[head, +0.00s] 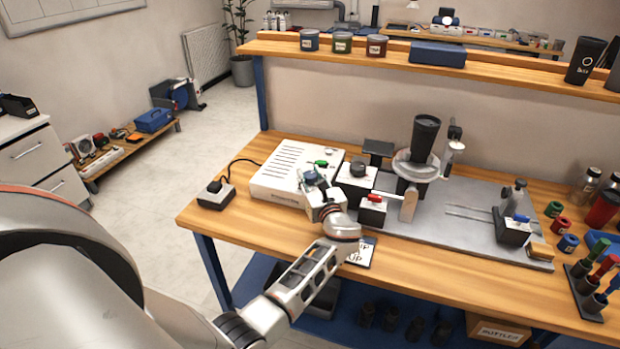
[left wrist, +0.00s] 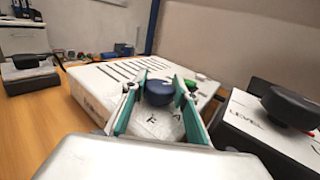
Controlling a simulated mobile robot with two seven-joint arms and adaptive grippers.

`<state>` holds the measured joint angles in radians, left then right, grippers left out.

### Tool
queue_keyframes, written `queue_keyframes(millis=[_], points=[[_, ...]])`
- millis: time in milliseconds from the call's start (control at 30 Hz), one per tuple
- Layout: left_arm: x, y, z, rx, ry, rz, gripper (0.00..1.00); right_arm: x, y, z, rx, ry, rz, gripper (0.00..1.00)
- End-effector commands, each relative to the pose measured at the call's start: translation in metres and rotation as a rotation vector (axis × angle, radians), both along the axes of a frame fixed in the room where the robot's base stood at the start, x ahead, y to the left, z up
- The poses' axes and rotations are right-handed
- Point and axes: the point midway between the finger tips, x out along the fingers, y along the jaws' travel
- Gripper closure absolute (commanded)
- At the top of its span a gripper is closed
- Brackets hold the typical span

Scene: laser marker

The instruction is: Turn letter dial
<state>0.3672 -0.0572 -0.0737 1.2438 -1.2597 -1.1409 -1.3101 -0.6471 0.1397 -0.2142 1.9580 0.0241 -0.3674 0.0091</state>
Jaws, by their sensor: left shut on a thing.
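The letter dial is a round blue knob (left wrist: 158,91) on a white face with letters around it, of which an E and an A can be read. It sits at the front right of the white controller box (head: 285,172), and its blue top (head: 310,178) also shows in the head view. My left gripper (head: 314,184) reaches in over the table. Its green-padded fingers (left wrist: 157,97) stand on both sides of the knob, shut on it. The dial's pointer and most letters are hidden. My right gripper is not in view.
A black level dial (left wrist: 290,106) on its own box stands close right of the gripper. A red switch (head: 374,197) is nearby. A small switch box (head: 216,194) stands left.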

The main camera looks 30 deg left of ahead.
Motion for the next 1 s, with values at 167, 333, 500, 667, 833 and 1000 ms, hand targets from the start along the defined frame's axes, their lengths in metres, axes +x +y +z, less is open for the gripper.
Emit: queue_keyframes(millis=[167, 333, 500, 667, 833, 1000], points=[[0.0, 0.0, 0.0, -0.001, -0.001, 0.007, 0.93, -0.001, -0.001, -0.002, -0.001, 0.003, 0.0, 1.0], [0.0, 0.0, 0.001, -0.001, -0.001, 0.007, 0.93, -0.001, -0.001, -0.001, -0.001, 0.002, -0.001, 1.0], [0.0, 0.001, 0.001, -0.001, -0.001, 0.006, 0.54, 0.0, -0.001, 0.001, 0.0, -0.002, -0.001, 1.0], [0.0, 0.0, 0.001, -0.001, -0.001, 0.006, 0.54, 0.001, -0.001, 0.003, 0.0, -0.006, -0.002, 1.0], [0.0, 0.0, 0.002, 0.0, -0.001, 0.006, 0.54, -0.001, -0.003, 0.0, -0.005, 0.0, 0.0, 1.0], [0.0, 0.0, 0.017, -0.002, -0.005, 0.007, 0.54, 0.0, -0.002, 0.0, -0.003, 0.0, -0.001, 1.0]])
